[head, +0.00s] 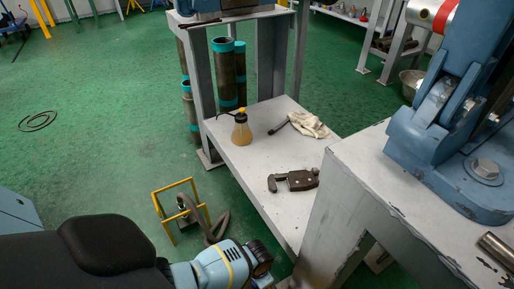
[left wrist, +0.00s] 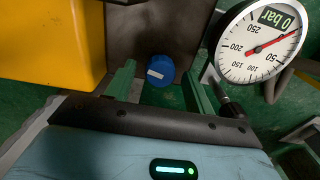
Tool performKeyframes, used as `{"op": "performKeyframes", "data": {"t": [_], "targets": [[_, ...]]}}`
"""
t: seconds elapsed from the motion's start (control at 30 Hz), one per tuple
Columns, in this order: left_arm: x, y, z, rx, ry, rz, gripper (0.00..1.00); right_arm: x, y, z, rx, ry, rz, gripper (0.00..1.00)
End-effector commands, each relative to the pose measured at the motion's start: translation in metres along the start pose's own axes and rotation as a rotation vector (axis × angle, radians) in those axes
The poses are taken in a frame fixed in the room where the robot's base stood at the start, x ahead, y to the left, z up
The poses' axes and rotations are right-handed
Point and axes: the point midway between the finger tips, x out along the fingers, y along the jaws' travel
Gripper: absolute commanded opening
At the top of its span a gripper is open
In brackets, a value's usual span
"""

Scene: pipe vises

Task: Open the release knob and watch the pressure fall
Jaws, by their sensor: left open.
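The release knob (left wrist: 160,70) is round and blue with a white mark, in the upper middle of the left wrist view. My left gripper (left wrist: 157,82) is open, with one green finger on each side of the knob. I cannot tell whether the fingers touch it. The pressure gauge (left wrist: 255,62) has a white dial and sits at the upper right of that view. Its red needle points to the upper right, past the 50 mark, near the printed "0 bar". In the head view only part of my left arm shows at the bottom. My right gripper is not in view.
A yellow block (left wrist: 50,40) stands left of the knob. In the head view, a yellow frame (head: 180,210) stands on the green floor. A grey bench shelf (head: 255,165) holds a bottle (head: 241,132), a cloth (head: 310,125) and a dark tool (head: 295,181). A blue vise (head: 440,150) stands at right.

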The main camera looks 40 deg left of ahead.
Motion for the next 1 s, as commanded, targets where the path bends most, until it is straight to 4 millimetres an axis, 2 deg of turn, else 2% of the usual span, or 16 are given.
{"op": "performKeyframes", "data": {"t": [0.27,0.7,1.0], "targets": [[-0.012,-0.001,-0.001,0.0,0.003,-0.001,0.54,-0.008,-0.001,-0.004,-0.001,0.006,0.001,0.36],[-0.074,-0.001,-0.001,0.0,0.004,-0.001,0.54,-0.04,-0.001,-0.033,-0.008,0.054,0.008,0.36],[-0.078,0.0,0.0,0.0,-0.001,0.0,0.54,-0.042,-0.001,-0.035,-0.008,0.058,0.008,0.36]]}}
